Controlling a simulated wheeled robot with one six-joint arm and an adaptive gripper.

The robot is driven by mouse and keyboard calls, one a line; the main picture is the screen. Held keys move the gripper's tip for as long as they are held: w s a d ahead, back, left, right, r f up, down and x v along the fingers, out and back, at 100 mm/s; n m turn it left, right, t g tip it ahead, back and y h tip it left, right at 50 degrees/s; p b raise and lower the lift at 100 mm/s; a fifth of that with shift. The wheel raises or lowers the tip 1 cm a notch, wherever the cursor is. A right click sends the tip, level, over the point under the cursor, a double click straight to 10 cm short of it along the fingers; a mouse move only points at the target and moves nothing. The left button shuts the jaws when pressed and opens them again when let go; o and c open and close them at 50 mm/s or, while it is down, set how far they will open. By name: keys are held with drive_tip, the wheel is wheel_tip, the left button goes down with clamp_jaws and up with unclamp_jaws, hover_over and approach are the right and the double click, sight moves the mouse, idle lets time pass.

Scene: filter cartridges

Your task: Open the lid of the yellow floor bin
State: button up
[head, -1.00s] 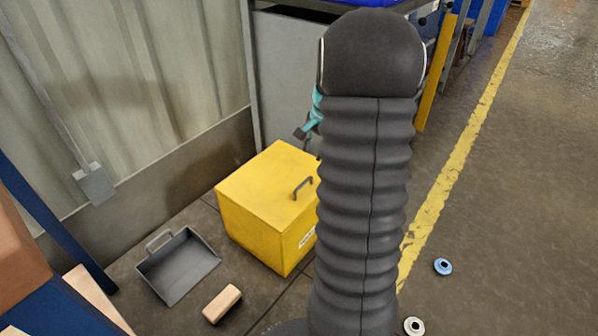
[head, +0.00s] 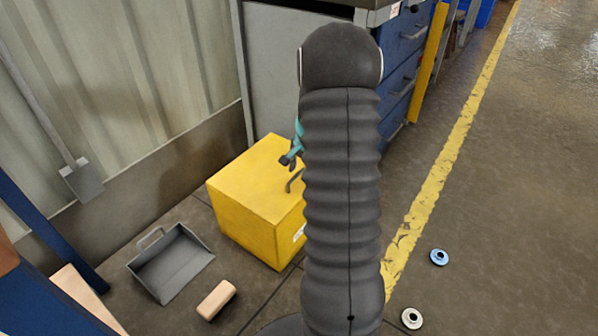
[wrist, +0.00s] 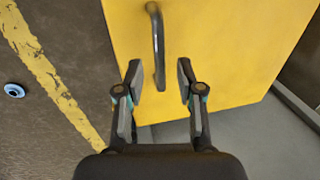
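The yellow floor bin (head: 245,195) stands on the floor left of my arm in the head view, its lid shut. A dark bar handle (head: 294,181) is on the lid, partly hidden by my arm. My gripper (head: 290,158) shows as a small teal and dark piece just above the handle, mostly hidden by my arm. In the wrist view my gripper (wrist: 160,76) is open and empty over the yellow lid (wrist: 220,50). The handle (wrist: 157,45) lies ahead of it, its near end in line with the gap between the fingers. I see no contact.
A grey dustpan-like tray (head: 172,265) and a tan block (head: 216,300) lie on the floor left of and in front of the bin. A grey cabinet (head: 285,80) stands behind it. Two small discs (head: 439,257) (head: 412,318) lie on the open floor at right.

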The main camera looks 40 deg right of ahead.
drive_tip(key=shift+f, duration=0.3)
clamp_jaws()
drive_tip(key=shift+w+r, duration=0.1)
